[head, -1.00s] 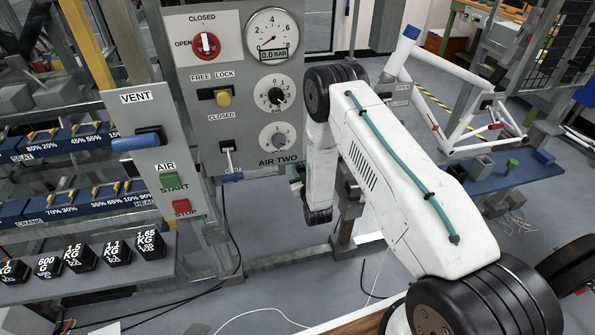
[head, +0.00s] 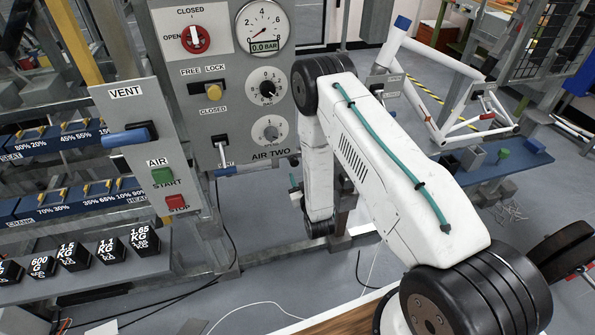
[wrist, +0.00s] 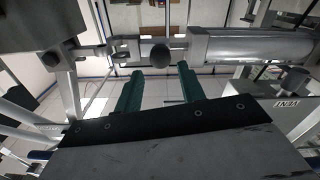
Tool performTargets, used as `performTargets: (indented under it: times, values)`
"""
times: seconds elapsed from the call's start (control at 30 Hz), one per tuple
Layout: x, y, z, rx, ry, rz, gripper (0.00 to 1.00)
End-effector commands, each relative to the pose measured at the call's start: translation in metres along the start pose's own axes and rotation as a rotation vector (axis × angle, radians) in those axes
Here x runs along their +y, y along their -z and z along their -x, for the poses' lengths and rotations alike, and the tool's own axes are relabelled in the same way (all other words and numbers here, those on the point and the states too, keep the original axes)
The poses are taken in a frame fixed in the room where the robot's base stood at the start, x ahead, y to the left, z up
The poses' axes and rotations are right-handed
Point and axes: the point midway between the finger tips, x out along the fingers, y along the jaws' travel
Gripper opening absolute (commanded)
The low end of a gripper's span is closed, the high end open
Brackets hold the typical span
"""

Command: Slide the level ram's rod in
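In the wrist view a silver ram cylinder (wrist: 250,47) lies across the upper right. Its rod (wrist: 145,50) comes out to the left and ends at a clevis (wrist: 122,49). A dark ball knob (wrist: 160,57) on a thin upright bar overlaps the rod. My gripper (wrist: 158,84) has two teal fingers standing apart with nothing between them. The fingertips appear just below the rod and cylinder end; whether they touch cannot be told. In the head view my arm covers most of the gripper, and the ram cannot be made out.
A control panel (head: 210,130) with a gauge (head: 263,25) reading 0.0 bar stands left of my arm. A blue vent lever (head: 128,137) and weights (head: 105,249) are further left. Grey floor lies between.

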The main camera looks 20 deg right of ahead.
Motion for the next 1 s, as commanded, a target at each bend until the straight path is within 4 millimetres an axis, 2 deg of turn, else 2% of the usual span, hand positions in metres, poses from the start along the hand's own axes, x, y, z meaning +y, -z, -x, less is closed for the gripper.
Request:
performTargets:
  times: [0.27,0.33,0.47,0.67,1.0]
  values:
    - [0.0,0.0,0.002,0.001,0.0,0.0,0.39]
    - [0.0,0.0,0.005,0.0,0.001,0.0,0.52]
    - [0.0,0.003,0.025,-0.001,0.002,0.0,0.52]
    - [0.0,0.004,0.005,0.004,-0.001,-0.001,0.52]
    - [0.0,0.003,-0.045,0.003,0.0,-0.001,0.52]
